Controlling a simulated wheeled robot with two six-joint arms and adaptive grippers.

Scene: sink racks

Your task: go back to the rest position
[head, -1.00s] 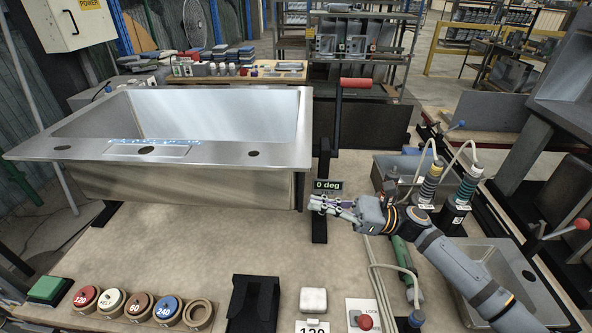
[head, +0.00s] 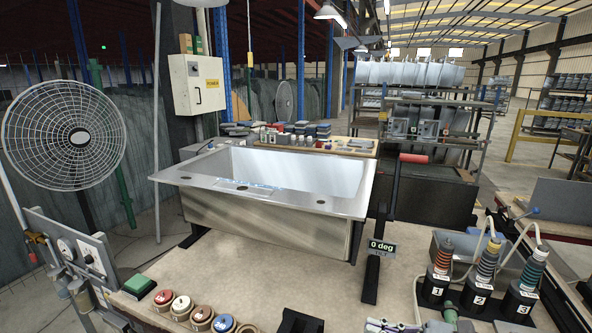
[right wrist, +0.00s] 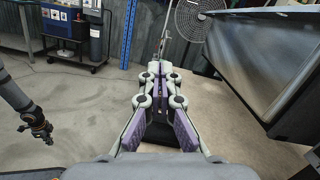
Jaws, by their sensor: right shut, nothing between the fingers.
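My right gripper (head: 392,326) shows only in part at the bottom edge of the head view, low over the bench front. In the right wrist view its two fingers (right wrist: 162,70) with purple pads come together, shut and empty. The steel sink (head: 275,215) rests on its stand behind the gripper, apart from it. Part of a sink-like steel body (right wrist: 275,60) shows at the right of the wrist view. A dark arm end, apparently my left gripper (right wrist: 42,130), hangs at the left of that view; its jaws are too small to read. The left gripper is outside the head view.
The "0 deg" display (head: 382,247) stands right of the sink. Numbered holders (head: 480,290) with tools stand at the bench right. A large fan (head: 62,135) stands left. Bare bench lies before the sink.

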